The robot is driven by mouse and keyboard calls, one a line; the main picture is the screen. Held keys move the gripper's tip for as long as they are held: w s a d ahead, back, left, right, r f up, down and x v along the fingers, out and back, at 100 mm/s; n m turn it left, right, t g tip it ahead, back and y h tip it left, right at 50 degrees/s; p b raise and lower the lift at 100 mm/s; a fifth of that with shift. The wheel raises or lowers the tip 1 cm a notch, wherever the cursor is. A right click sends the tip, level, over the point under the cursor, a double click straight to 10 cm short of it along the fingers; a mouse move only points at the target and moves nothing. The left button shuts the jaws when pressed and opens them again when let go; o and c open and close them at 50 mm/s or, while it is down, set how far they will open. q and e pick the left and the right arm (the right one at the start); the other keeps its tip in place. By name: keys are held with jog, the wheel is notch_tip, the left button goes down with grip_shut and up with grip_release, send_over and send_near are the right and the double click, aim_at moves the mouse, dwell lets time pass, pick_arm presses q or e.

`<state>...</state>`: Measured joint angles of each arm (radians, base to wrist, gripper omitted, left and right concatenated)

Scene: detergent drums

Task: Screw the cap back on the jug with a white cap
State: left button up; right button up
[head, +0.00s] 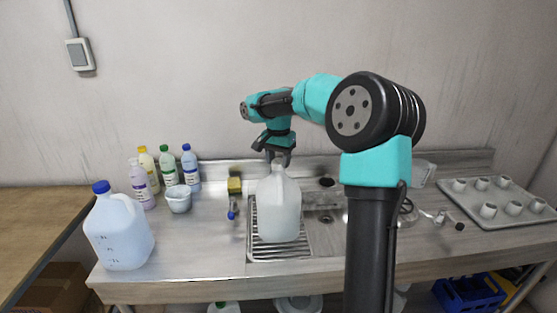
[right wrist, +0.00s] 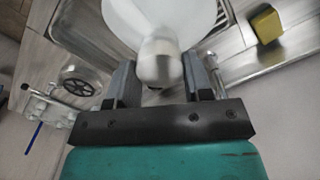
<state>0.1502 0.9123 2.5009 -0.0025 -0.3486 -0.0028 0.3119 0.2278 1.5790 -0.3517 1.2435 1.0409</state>
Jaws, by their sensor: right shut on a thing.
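A white jug (head: 278,212) stands upright on the ribbed drain rack (head: 249,222) at the middle of the counter. My right gripper (head: 278,158) points down right above its neck. In the right wrist view the fingers of my right gripper (right wrist: 160,80) stand either side of a white cap (right wrist: 160,62) and hold it. The jug's rounded top (right wrist: 155,18) shows right behind the cap. The cap lines up with the neck, but I cannot tell how firmly it is seated. My left gripper is not in view.
A jug with a blue cap (head: 118,233) stands at the left. Several bottles (head: 168,170) and a white bucket (head: 178,199) are behind it. A yellow sponge (head: 234,185) lies near the rack. A tray of cups (head: 500,212) is at the right.

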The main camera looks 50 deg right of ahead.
jog(key=shift+f, duration=0.1)
jog(key=shift+c, duration=0.2)
jog(key=m, duration=0.4)
jog(key=shift+m, duration=0.9)
jog(key=shift+f, duration=0.1)
jog(key=m, duration=0.2)
jog(key=shift+m, duration=1.8)
jog(key=shift+m, duration=0.7)
jog(key=m, duration=0.4)
jog(key=shift+a, duration=0.1)
